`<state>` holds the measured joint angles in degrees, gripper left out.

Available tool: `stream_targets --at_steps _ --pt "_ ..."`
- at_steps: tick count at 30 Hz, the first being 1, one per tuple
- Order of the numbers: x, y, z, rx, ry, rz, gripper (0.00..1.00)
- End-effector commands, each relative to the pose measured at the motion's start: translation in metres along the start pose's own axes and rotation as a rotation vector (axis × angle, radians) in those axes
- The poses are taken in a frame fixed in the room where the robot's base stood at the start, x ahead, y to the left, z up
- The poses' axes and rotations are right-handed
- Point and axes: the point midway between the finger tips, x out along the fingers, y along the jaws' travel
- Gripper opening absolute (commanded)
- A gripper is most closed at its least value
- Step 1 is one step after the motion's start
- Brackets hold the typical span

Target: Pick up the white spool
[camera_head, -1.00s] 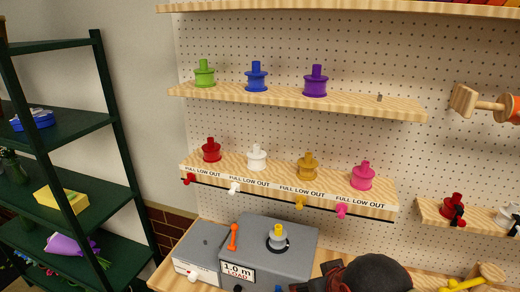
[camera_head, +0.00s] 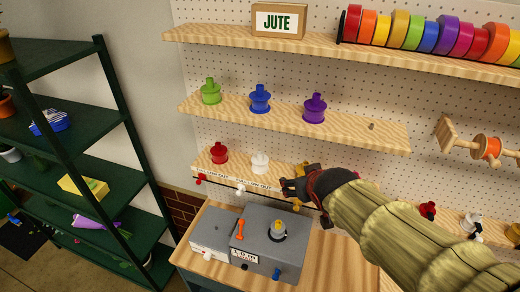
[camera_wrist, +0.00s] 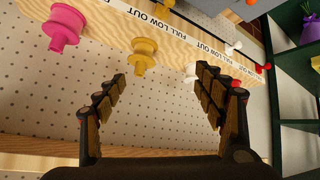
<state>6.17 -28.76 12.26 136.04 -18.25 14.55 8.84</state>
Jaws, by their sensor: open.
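The white spool (camera_head: 260,163) stands upright on the lower shelf (camera_head: 228,176), between the red spool (camera_head: 219,153) and the mustard spool. My gripper (camera_head: 287,188) is in front of this shelf, right of and a little below the white spool, apart from it. In the wrist view my gripper (camera_wrist: 161,75) is open and empty, its fingers spread wide. There the mustard spool (camera_wrist: 144,55) shows between the fingers, and the white spool (camera_wrist: 189,72) is partly hidden behind the right finger.
The pink spool (camera_wrist: 65,27) stands beyond the mustard one. The shelf edge has labels and small coloured knobs. Green, blue and purple spools (camera_head: 315,108) stand on the shelf above. A grey machine (camera_head: 275,241) sits on the bench below. A dark green rack (camera_head: 125,150) stands at left.

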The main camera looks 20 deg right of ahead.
Motion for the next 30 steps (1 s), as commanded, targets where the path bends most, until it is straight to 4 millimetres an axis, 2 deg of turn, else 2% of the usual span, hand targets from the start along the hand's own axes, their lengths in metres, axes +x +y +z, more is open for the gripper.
stream_targets --at_steps 1,3,7,12,15,21,30 --pt "-0.002 0.005 -0.02 -0.007 0.017 -0.001 0.7" --pt "0.01 0.009 -0.041 -0.025 0.06 -0.009 0.7" --pt "0.051 0.003 -0.061 -0.061 0.16 -0.06 0.7" --pt "0.1 -0.022 -0.064 -0.085 0.272 -0.183 0.7" --pt "0.117 -0.038 -0.062 -0.086 0.324 -0.264 0.7" --pt "0.131 -0.061 -0.055 -0.073 0.386 -0.379 0.7" --pt "0.15 -0.075 -0.061 -0.068 0.4 -0.41 0.7"
